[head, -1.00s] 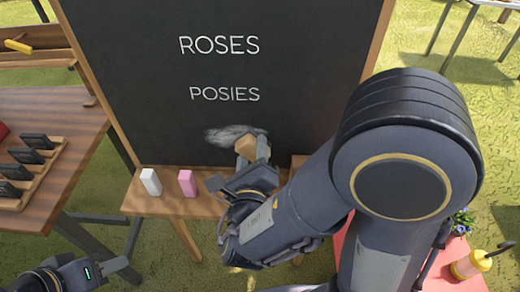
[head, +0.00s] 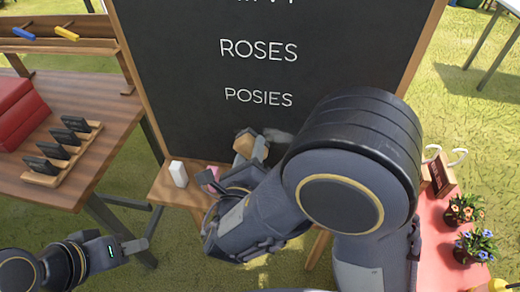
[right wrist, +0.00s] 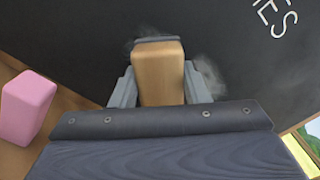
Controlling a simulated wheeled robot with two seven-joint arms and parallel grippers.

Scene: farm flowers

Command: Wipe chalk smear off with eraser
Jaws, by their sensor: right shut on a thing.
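The eraser (head: 252,147), a tan wooden block with a dark pad, is in my right gripper (head: 250,160). In the right wrist view the eraser (right wrist: 160,75) sits between the two fingers, its pad at or very near the board; contact is not certain. The grey chalk smear (head: 279,137) is on the chalkboard (head: 190,75) below the word POSIES. In the wrist view the smear (right wrist: 210,77) shows right of the eraser, with a faint trace at its upper left; the eraser hides its middle. My left gripper (head: 133,247) is low at the left, away from the board; its opening is unclear.
A white block (head: 178,173) and a pink block (head: 211,177) stand on the board's wooden ledge (head: 165,188). A brown table (head: 110,150) with a rack of dark pieces is at the left. Flowerpots (head: 466,210) stand on a pink surface at the right.

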